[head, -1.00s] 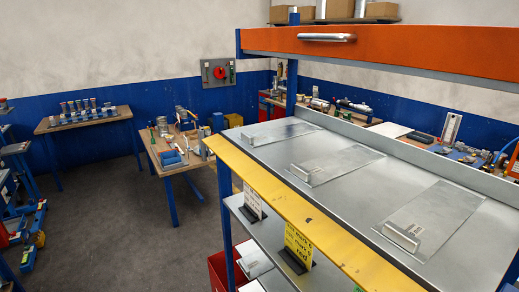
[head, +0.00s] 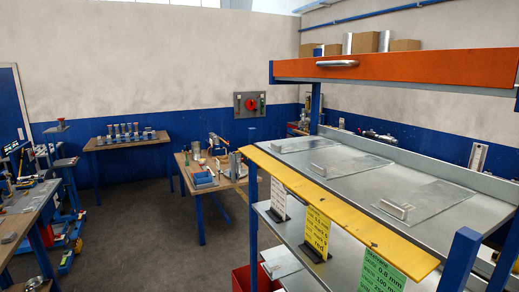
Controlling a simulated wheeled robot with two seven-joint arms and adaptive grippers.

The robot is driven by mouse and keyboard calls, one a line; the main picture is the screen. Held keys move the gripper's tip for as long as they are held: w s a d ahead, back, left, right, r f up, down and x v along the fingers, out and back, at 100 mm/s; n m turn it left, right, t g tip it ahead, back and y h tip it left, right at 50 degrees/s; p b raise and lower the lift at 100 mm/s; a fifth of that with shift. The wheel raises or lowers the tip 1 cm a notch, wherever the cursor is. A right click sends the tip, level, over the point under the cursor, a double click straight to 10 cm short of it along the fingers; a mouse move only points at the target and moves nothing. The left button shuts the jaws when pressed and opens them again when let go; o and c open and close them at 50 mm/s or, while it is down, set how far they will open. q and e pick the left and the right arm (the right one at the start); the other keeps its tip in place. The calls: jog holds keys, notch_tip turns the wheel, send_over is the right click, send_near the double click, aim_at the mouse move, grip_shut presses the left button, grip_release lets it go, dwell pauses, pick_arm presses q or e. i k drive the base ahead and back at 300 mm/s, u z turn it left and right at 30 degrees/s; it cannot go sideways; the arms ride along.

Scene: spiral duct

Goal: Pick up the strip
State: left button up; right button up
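Three thin flat grey metal pieces, each with a small raised clip-like block at its front end, lie in a row on the metal shelf (head: 345,180). They are the far piece (head: 310,145), the middle piece (head: 345,165) and the near piece (head: 432,198). I cannot tell which of them, if any, is the strip. Neither of my grippers is in view.
A yellow edge (head: 345,213) runs along the shelf front. White, yellow (head: 317,233) and green (head: 384,268) labels stand on the level below. An orange beam (head: 420,68) spans above. Blue posts (head: 461,260) flank the shelf. Open floor (head: 150,235) lies left, between workbenches.

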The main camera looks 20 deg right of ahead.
aim_at(335, 170)
jog(key=u, duration=0.2)
jog(key=i, duration=0.7)
jog(key=z, duration=0.65)
jog(key=i, duration=0.75)
jog(key=z, duration=0.75)
